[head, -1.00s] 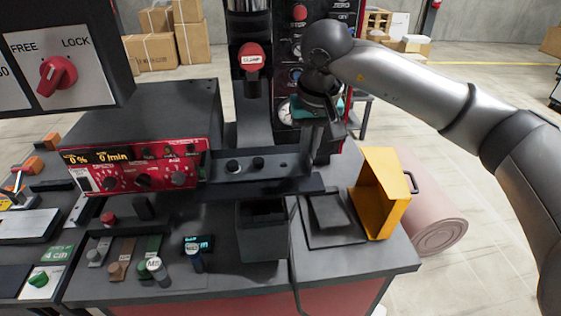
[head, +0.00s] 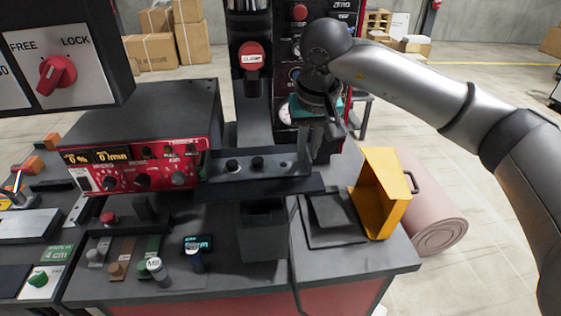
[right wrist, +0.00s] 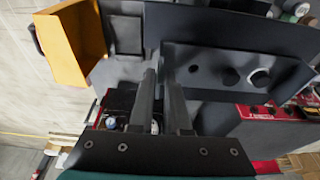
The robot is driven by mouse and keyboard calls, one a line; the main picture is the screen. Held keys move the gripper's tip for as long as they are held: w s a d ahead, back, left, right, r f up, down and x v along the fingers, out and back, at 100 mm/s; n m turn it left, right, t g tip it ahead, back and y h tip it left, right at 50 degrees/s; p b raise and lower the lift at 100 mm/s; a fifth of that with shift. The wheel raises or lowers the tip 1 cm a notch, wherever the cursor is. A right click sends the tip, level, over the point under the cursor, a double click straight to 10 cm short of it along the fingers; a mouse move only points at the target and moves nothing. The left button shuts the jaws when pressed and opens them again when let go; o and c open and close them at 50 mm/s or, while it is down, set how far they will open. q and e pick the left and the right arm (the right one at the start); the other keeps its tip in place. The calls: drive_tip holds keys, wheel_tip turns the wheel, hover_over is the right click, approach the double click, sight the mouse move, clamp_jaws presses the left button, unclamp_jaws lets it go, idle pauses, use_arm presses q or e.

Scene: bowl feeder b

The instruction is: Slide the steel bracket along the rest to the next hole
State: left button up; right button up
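The steel bracket (head: 272,168) is a dark grey channel with a row of round holes. It lies along the long dark rest (head: 260,189) in the head view, behind the small bin. It also shows in the right wrist view (right wrist: 215,68), its holes facing my camera. My right gripper (head: 310,153) points down at the bracket's right end. In the right wrist view its two fingers (right wrist: 160,70) are a narrow gap apart, with the bracket's end at their tips. Whether they press on it is unclear. My left gripper is out of view.
A red control panel (head: 143,170) stands left of the bracket. A red clamp knob (head: 251,56) hangs on the column behind. A dark bin (head: 263,238) stands in front. A yellow angled holder (head: 382,195) is at right, beside a flat dark tray (head: 330,217).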

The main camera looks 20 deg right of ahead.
drive_tip(key=o, duration=0.4)
drive_tip(key=shift+r, duration=0.1)
drive_tip(key=shift+r+p, duration=2.5)
drive_tip(key=shift+r, duration=1)
drive_tip(key=shift+f, duration=0.1)
